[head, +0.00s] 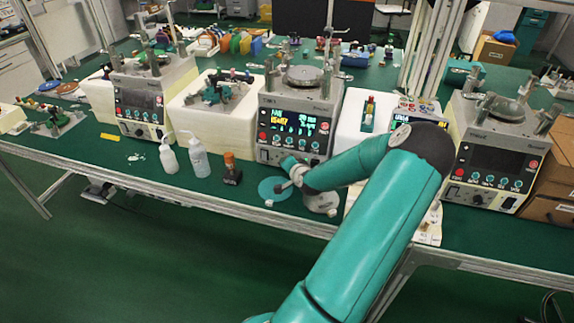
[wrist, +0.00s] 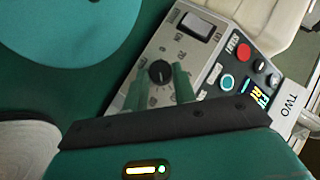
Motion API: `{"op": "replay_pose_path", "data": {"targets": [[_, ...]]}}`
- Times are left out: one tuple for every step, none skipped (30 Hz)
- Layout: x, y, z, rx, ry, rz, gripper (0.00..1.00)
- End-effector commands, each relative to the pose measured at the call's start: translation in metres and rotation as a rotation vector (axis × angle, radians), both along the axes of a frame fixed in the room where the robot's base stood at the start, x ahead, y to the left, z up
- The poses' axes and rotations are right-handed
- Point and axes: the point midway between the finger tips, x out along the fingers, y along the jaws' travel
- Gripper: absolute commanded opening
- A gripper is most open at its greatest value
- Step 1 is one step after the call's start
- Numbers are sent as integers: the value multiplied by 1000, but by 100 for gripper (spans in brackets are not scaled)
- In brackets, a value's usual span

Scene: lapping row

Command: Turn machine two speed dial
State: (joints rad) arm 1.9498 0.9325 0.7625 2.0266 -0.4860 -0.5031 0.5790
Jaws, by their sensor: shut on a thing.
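Machine two (head: 300,115) is the grey bench machine in the middle of the head view, with a lit display and a round plate on top. In the wrist view its panel carries a "TWO" label (wrist: 291,103). The black speed dial (wrist: 160,72) with a pale pointer mark sits on the grey panel, ringed by printed marks. My gripper (wrist: 167,80) has its green fingers on either side of the dial, shut on it. In the head view my gripper (head: 288,166) is low at the machine's front, and the dial is hidden there.
A rocker switch (wrist: 196,26), a red button (wrist: 244,52) and a teal button (wrist: 227,82) are close to the dial. A teal disc (head: 272,188) lies on the bench in front. White bottles (head: 198,157) stand left. Dark-screened machines (head: 495,155) flank machine two.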

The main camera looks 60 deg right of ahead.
Motion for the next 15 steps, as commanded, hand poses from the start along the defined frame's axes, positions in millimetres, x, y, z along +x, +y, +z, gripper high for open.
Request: {"op": "replay_pose_path", "data": {"targets": [[-2,-3,0,4,-53,-7,4],[-3,-3,-1,8,-79,-7,4],[-3,-3,-1,14,-116,-8,4],[-3,-3,-1,17,-142,-8,4],[-3,-3,-2,20,-168,-7,4],[-3,-3,-2,26,-201,-7,4],[-3,-3,-2,29,-224,-6,4],[-4,-3,-3,32,-248,-6,4],[-3,-3,-3,36,-277,-4,4],[-4,-3,-3,41,-298,-5,4],[-4,-3,-4,43,-317,-5,4],[-4,-3,-4,47,-340,-4,4],[-4,-3,-4,49,-357,-5,4],[-4,-3,-4,50,-374,-4,4],[-4,-4,-4,53,-393,-5,4]]}}
